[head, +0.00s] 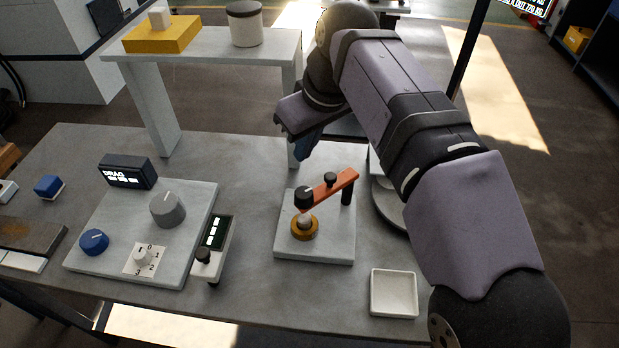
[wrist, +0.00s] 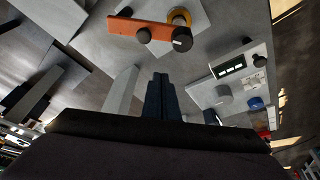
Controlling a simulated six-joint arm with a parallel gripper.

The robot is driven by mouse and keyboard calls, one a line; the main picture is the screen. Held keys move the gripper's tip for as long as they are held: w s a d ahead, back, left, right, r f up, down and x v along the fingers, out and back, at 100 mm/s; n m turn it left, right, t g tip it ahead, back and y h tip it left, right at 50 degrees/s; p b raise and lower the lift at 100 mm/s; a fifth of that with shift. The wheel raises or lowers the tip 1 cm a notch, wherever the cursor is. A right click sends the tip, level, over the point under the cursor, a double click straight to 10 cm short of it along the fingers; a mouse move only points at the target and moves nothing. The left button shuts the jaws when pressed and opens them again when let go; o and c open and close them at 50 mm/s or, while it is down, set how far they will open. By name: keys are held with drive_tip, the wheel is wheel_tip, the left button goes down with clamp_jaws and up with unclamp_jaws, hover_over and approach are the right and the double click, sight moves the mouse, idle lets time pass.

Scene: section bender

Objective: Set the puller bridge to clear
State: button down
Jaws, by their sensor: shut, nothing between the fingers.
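The puller bridge (head: 343,182) is an orange bar above a pale square plate (head: 328,247). A black knob (head: 303,196) tops its left end, and a smaller black knob (head: 331,179) sits along the bar. A dark post (head: 347,193) stands under its right end. The left end is over a pale piece and a brass ring (head: 305,232). The bridge also shows in the wrist view (wrist: 124,25), with the brass ring (wrist: 180,16) by its knobbed end. My gripper (head: 302,158) is shut and empty, behind the bridge and apart from it; its dark blue fingers show in the wrist view (wrist: 159,85).
A control panel (head: 115,235) with a grey dial, blue knob and small selector stands left. A slider unit (head: 213,243) is between it and the plate. A white tray (head: 394,292) lies front right. A raised shelf (head: 215,48) holds a yellow block and canister.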

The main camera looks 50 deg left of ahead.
sight(316, 197)
drive_tip(key=x, duration=0.8)
drive_tip(key=d, duration=0.4)
drive_tip(key=shift+r+b, duration=0.1)
drive_tip(key=shift+b, duration=0.25)
drive_tip(key=shift+d, duration=0.2)
drive_tip(key=d+n+g, duration=0.1)
drive_tip(key=d+n, duration=0.2)
drive_tip(key=n, duration=0.1)
drive_tip(key=shift+d, duration=0.1)
drive_tip(key=shift+w+d+n+g+h+p, duration=0.15)
drive_tip(key=shift+w+d+n+g+p, duration=0.1)
drive_tip(key=shift+d+n, duration=0.4)
drive_tip(key=shift+w+d+n+g+h+p, duration=0.1)
drive_tip(key=shift+w+d+n+g+p, duration=0.1)
drive_tip(key=shift+d+n, duration=0.45)
drive_tip(key=shift+w+d+n+g+h+p, duration=0.15)
drive_tip(key=shift+w+d+n+g, duration=0.1)
drive_tip(key=shift+d+n, duration=0.4)
